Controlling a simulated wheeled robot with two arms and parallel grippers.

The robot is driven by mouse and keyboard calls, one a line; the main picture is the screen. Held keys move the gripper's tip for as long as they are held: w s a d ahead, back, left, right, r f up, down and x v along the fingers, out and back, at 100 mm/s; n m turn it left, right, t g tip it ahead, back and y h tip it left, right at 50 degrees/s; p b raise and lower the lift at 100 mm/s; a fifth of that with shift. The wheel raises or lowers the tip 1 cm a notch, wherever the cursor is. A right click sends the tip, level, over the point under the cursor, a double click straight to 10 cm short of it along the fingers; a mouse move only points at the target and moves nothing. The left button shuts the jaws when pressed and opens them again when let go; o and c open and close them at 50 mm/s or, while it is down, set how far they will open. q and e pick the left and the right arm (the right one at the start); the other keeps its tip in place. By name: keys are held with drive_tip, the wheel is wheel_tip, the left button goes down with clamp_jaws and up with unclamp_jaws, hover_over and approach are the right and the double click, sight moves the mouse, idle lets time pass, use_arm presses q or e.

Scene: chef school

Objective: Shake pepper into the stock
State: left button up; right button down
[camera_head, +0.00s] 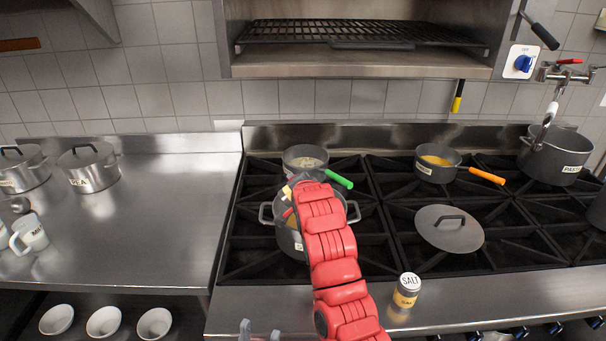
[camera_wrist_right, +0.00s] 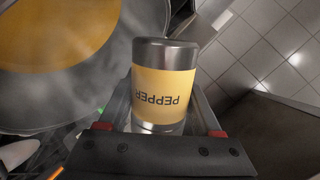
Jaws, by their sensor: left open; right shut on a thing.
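The stock pot (camera_head: 290,242) stands on the left front of the stove, with orange-yellow stock in it. It also shows in the right wrist view (camera_wrist_right: 105,108), with steam over the stock (camera_wrist_right: 60,35). My right gripper (camera_head: 292,196) is over the pot. In the right wrist view, my right gripper (camera_wrist_right: 163,118) is shut on the pepper shaker (camera_wrist_right: 165,85), which has a yellow label that reads upside down there. The shaker is mostly hidden in the head view; I cannot tell its exact tilt. My left gripper (camera_head: 260,334) is open and empty at the bottom edge.
A salt shaker (camera_head: 407,291) stands on the stove's front edge. A lid (camera_head: 449,229) lies on the grates. A green-handled pan (camera_head: 304,157) sits behind the stock pot, an orange-handled pan (camera_head: 437,163) farther right. The left counter (camera_head: 150,220) is mostly clear.

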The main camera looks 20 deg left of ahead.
drive_tip(key=m+y+p, duration=0.1)
drive_tip(key=r+m+g+p, duration=0.1)
drive_tip(key=r+m+y+p, duration=0.1)
drive_tip(key=shift+s+a+g+y, duration=0.3)
drive_tip(key=shift+a+g, duration=0.05)
drive_tip(key=shift+g, duration=0.05)
drive_tip(key=shift+a+r+m+g+y+p, duration=0.1)
drive_tip(key=shift+r+m+g+y+p, duration=0.25)
drive_tip(key=shift+m+y, duration=0.2)
drive_tip(key=shift+r+m+g+y+p, duration=0.3)
drive_tip(key=shift+m+y, duration=0.15)
drive_tip(key=shift+m, duration=0.2)
drive_tip(key=shift+s+a+r+m+y, duration=0.1)
drive_tip(key=shift+r+m+y, duration=0.1)
drive_tip(key=shift+m+y, duration=0.45)
drive_tip(key=shift+s+a+r+m+y, duration=0.1)
drive_tip(key=shift+a+r+m+y, duration=0.05)
drive_tip(key=shift+r+m+y, duration=0.25)
drive_tip(key=shift+f+g, duration=0.15)
drive_tip(key=shift+g, duration=0.1)
